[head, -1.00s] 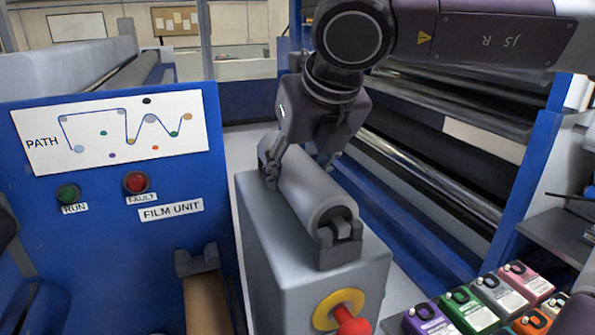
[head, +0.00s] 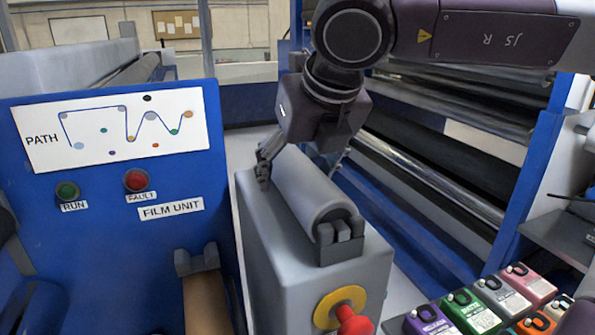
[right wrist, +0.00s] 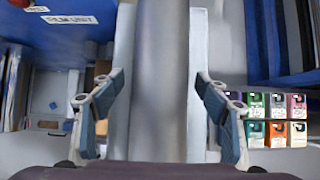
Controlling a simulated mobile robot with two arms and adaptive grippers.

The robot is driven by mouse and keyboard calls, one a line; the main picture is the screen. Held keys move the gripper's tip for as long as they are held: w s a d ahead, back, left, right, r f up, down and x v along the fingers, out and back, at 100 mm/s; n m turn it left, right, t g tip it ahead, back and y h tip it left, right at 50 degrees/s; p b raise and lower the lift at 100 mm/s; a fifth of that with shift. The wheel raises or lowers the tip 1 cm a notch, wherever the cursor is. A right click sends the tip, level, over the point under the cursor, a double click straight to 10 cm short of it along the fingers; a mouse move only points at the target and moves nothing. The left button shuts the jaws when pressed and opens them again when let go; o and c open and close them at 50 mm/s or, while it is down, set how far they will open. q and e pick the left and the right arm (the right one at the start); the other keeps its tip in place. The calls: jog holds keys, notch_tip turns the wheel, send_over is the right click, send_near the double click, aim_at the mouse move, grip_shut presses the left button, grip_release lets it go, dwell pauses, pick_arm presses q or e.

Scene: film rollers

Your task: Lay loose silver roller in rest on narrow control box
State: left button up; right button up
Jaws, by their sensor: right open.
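The silver roller (head: 308,187) lies lengthwise along the top of the narrow control box (head: 275,240). Its near end sits in the dark notched rest (head: 341,240); its far end is hidden behind my right gripper. My right gripper (head: 300,168) is over the far part of the roller with its fingers open, one on each side. In the right wrist view the roller (right wrist: 161,70) runs between the spread fingers, with a visible gap on both sides. My left gripper is not in view.
A red knob on a yellow ring (head: 340,308) sticks out of the box's near face. The blue film unit panel (head: 110,245) stands at left, with a brown roller (head: 205,303) beside it. Several coloured packs (head: 490,305) lie at lower right. Dark machine rollers (head: 430,180) are behind.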

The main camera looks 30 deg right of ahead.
jog(key=shift+f, duration=0.1)
jog(key=v, duration=1.2)
